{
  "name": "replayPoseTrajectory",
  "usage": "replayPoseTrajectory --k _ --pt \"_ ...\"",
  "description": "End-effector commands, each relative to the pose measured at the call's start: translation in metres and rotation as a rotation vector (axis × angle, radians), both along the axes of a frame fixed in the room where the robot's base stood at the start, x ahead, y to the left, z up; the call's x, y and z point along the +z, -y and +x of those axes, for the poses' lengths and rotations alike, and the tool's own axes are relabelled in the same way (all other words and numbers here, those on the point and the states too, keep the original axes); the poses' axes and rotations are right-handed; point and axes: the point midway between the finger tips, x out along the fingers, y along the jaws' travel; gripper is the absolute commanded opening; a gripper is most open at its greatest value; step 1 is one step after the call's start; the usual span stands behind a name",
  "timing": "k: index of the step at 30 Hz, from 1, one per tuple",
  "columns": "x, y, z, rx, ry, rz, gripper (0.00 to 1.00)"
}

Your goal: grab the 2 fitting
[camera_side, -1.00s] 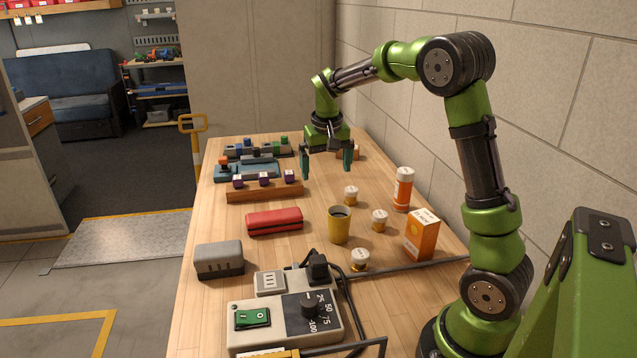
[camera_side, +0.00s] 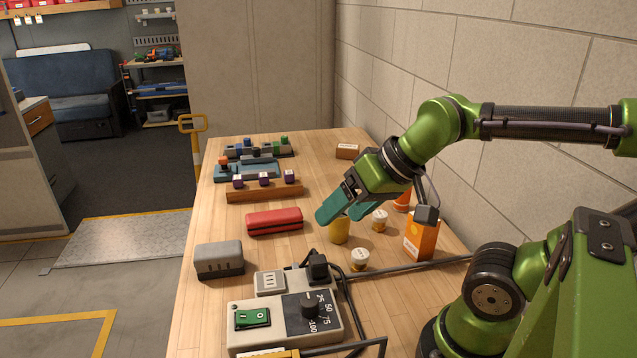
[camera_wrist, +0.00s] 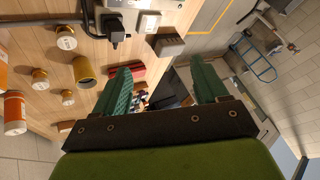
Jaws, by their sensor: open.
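I cannot make out a fitting marked 2 in either view. Three small purple blocks with pale marks stand in a row on a wooden rail (camera_side: 264,193) in the side view; the middle block (camera_side: 264,179) and the others have marks too small to read. Three small white-capped amber jars also stand on the table, one of them the front jar (camera_side: 360,259); no number is legible. My gripper (camera_side: 345,211) is open, tilted toward the left, above the table near the yellow cup (camera_side: 340,232). In the wrist view my teal fingers (camera_wrist: 163,70) are apart with nothing held between them.
A red case (camera_side: 274,221), grey box (camera_side: 219,260) and switch box (camera_side: 285,318) with a plug and cord lie on the left and front. An orange carton (camera_side: 421,240) stands near the wall. Teal trays with colored blocks (camera_side: 247,168) sit behind the rail.

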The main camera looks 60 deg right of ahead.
Motion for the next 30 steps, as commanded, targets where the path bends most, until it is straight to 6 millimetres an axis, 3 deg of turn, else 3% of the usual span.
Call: replayPoseTrajectory --k 9,14,20,24,30 --pt "0.000 0.003 0.001 -0.011 -0.002 0.000 0.73" --pt "-0.016 0.029 0.014 -0.116 -0.089 0.010 0.73" --pt "-0.026 0.107 0.062 -0.500 -0.228 0.166 0.73" --pt "-0.039 0.179 0.090 -0.904 -0.300 0.364 0.73" --pt "-0.075 0.297 0.107 -1.583 -0.351 0.714 0.73"
